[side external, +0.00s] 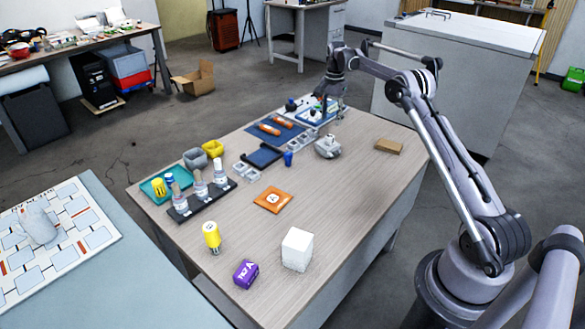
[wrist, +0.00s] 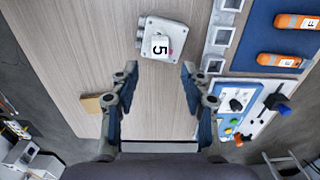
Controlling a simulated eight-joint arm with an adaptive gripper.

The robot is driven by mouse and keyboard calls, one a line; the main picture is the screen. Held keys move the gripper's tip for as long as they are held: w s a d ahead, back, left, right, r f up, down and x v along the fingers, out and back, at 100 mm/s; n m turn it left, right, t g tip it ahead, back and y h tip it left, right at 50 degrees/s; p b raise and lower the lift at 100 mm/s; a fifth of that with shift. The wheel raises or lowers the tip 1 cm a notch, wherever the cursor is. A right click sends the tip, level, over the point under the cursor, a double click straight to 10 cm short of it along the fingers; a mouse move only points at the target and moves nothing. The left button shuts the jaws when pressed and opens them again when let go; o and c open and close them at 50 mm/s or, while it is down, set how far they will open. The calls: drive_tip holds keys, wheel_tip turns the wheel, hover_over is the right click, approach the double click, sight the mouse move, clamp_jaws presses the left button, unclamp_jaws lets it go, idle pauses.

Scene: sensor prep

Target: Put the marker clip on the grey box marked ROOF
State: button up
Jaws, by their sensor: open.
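A grey box (side external: 328,146) with rounded fittings sits on the table near its far right part. In the wrist view the grey box (wrist: 178,45) carries a white label with a black "5"; I cannot read ROOF on it. My gripper (wrist: 159,72) is open and empty, its fingertips just short of the grey box in that view, with bare tabletop between the fingers. In the side view my gripper (side external: 332,112) is over the far end of the table, partly blurred into the background. I cannot tell for certain which thing is the marker clip.
A white board (wrist: 240,105) with coloured knobs and a blue mat (wrist: 262,40) with orange cylinders lie beside the grey box. A brown block (side external: 389,145) is near the right edge. A white cube (side external: 297,250) and purple box (side external: 246,273) stand at the front.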

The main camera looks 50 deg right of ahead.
drive_tip(key=a+r+n+t, duration=0.1)
drive_tip(key=a+r+n, duration=0.3)
drive_tip(key=a+r, duration=0.8)
drive_tip(key=s+a+r+n+t+h, duration=0.1)
drive_tip(key=s+a+r+n, duration=0.2)
drive_tip(key=a, duration=0.2)
drive_tip(key=s+a+r+n+t, duration=0.1)
drive_tip(key=s+a+r+n, duration=0.15)
drive_tip(key=a+r, duration=0.2)
drive_tip(key=s+a+f+n+t, duration=0.1)
drive_tip(key=s+a+f+n, duration=0.1)
drive_tip(key=s+a, duration=0.3)
drive_tip(key=s+a+f+n+t, duration=0.1)
drive_tip(key=s+a+f+n, duration=0.2)
drive_tip(key=s+a, duration=0.2)
drive_tip(key=s+a+f+n+t+y, duration=0.1)
drive_tip(key=s+a, duration=0.4)
drive_tip(key=s, duration=0.5)
wheel_tip(320, 180, down, 2)
drive_tip(key=shift+s+a+f+n+t, duration=0.25)
drive_tip(key=shift+n+t, duration=0.35)
drive_tip(key=shift+n, duration=0.65)
